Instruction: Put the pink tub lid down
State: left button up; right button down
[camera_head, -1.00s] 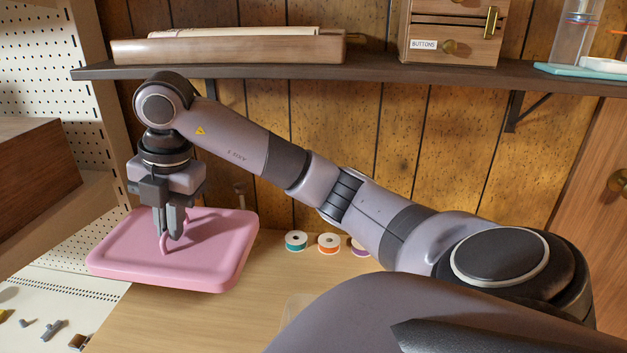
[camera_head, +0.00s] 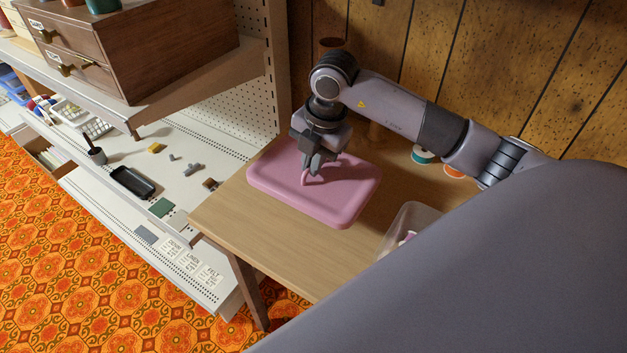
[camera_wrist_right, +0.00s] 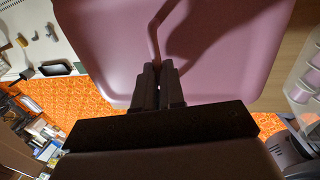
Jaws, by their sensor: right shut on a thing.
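The pink tub lid (camera_head: 345,200) is a flat rounded rectangle with a small loop handle on top. It is level over the far left end of the wooden table (camera_head: 262,240); I cannot tell whether it touches the wood. My right gripper (camera_head: 310,172) points down over the lid and is shut on its handle. The wrist view shows the fingertips (camera_wrist_right: 158,72) at the handle, with the lid (camera_wrist_right: 100,50) spread behind. A clear tub (camera_head: 408,230) stands open on the table, partly hidden by my arm. My left gripper is out of view.
Spools (camera_head: 423,155) stand behind the lid near the panelled wall. A white shelf (camera_head: 150,180) with small tools and a black tray (camera_head: 132,183) is left of the table. A wooden drawer box (camera_head: 130,50) sits higher up. Bare table lies in front of the lid.

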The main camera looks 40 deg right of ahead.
aim_at(313, 181)
jog(key=shift+f, duration=2.8)
jog(key=shift+f, duration=0.15)
jog(key=c, duration=1.2)
grip_release()
jog(key=shift+r, duration=0.25)
jog(key=r, duration=0.4)
jog(key=s+r, duration=0.1)
jog(key=r, duration=0.2)
jog(key=s+d+r, duration=0.1)
jog(key=r, duration=0.3)
jog(key=shift+r, duration=0.35)
jog(key=shift+s, duration=0.1)
